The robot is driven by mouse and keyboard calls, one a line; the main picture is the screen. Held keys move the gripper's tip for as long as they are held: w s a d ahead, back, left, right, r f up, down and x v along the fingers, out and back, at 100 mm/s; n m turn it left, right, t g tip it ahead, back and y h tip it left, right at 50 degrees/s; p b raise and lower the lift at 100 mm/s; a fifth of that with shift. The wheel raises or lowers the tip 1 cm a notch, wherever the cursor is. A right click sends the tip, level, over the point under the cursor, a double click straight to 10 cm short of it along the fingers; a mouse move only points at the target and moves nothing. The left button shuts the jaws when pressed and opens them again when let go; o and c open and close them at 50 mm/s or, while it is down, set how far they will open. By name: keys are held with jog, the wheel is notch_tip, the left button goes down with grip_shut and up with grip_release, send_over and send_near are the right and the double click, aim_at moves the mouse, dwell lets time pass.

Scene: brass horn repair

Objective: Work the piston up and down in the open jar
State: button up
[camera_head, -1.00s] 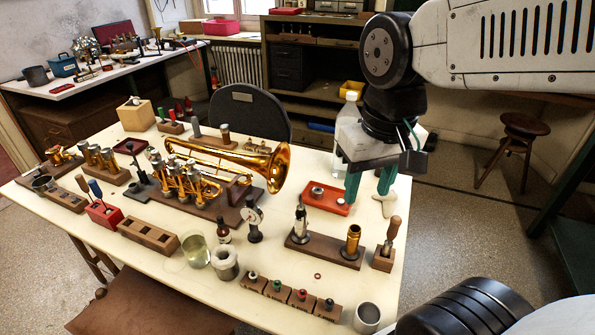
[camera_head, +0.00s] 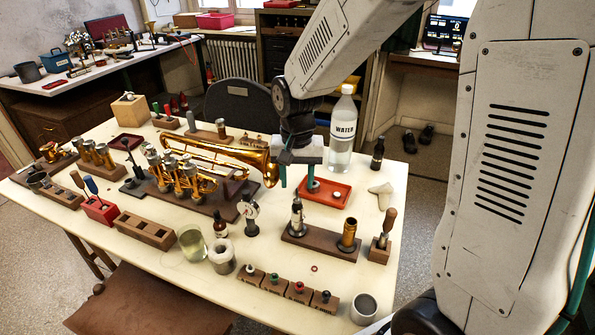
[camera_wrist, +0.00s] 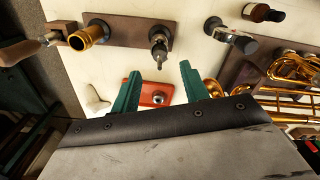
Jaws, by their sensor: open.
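A glass jar of pale yellow liquid (camera_head: 193,244), open at the top, stands near the front middle of the bench in the head view. I see no piston standing in it. The horn's valve section (camera_head: 180,178), with several brass casings, lies to its upper left; I cannot tell whether a piston is loose there. My gripper (camera_head: 297,182) is open and empty beside the brass bell (camera_head: 262,168), near the red tray (camera_head: 336,203), to the right of the jar. In the wrist view, my green fingertips (camera_wrist: 160,75) are apart with the tray between them. The jar is not in that view.
A wooden base with a brass cylinder (camera_head: 349,236) and a metal tool (camera_head: 297,215) stands in front of the gripper. A water bottle (camera_head: 343,130) stands behind.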

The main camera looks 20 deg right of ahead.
aim_at(297, 200)
notch_tip(297, 200, down, 6)
jog(key=shift+r, duration=0.1)
dwell(0.4)
grip_shut()
jog(key=shift+r, duration=0.1)
jog(key=shift+r, duration=4.85)
